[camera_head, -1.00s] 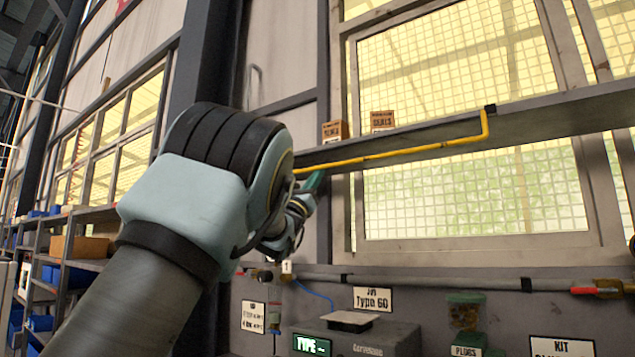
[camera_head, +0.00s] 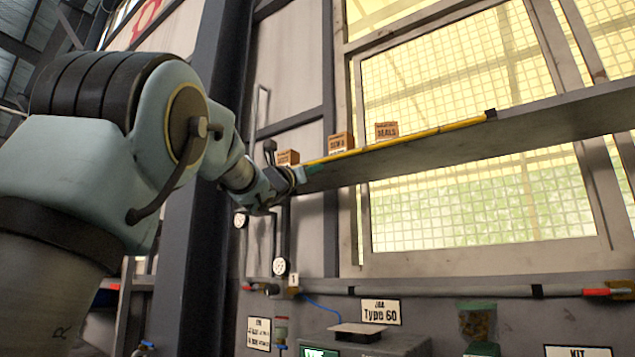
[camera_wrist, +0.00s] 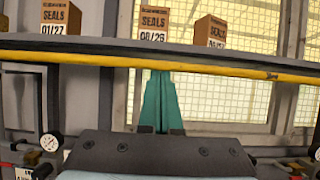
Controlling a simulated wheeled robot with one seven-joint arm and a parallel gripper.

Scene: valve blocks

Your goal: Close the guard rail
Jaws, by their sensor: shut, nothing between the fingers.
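The guard rail is a long yellow bar (camera_head: 400,137) that runs along the front edge of a high grey shelf (camera_head: 540,120). In the wrist view the yellow bar (camera_wrist: 230,69) crosses the whole picture just below the shelf edge. My gripper (camera_head: 302,173) is at the rail's left end in the head view. In the wrist view its teal fingers (camera_wrist: 161,95) are together and empty, and their tips reach the bar's lower edge. I cannot tell whether they press on it. A dark fitting (camera_head: 491,114) marks the rail's right end.
Several small SEALS boxes (camera_wrist: 154,22) stand on the shelf behind the rail. A window with wire mesh (camera_head: 460,80) is behind. Below are a pipe (camera_head: 450,290), gauges (camera_head: 280,266) and a bench with a Type 60 sign (camera_head: 380,312).

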